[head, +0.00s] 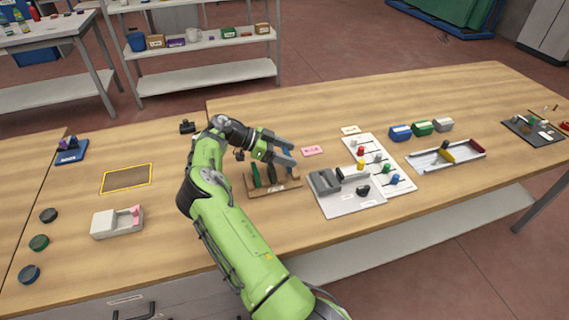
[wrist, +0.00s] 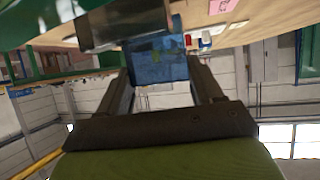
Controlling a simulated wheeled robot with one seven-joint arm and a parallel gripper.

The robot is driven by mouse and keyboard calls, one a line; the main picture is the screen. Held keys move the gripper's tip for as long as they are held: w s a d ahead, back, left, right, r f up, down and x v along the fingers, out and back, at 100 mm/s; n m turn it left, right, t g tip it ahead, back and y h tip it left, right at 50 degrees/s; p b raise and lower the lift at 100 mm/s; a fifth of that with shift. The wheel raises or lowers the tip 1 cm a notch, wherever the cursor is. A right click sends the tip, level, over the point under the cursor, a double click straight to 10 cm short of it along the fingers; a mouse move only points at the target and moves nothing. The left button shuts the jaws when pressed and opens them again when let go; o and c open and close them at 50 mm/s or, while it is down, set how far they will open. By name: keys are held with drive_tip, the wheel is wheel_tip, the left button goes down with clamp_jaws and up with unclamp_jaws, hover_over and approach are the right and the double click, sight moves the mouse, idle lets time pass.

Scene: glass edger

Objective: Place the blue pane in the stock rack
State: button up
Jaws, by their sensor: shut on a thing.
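The blue pane (wrist: 158,58) is between the fingers of my gripper (wrist: 160,85) in the wrist view, and the gripper is shut on it. In the head view my gripper (head: 287,149) is just above the wooden stock rack (head: 286,188), and a small part of the blue pane shows at the fingertips. The rack has a green pane (head: 256,175) and a dark pane (head: 271,174) standing in it. The gripper and arm cover part of the rack's back. Whether the blue pane touches the rack cannot be told.
Right of the rack is a white board (head: 345,205) with a grey machine and coloured knobs. A pink card (head: 313,150) lies behind. A light grey box (head: 117,222) and several round pucks lie at left. A yellow-edged mat (head: 127,178) is clear.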

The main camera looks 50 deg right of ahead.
wheel_tip(320, 180, down, 4)
drive_tip(key=shift+r, duration=0.25)
drive_tip(key=o, duration=1.1)
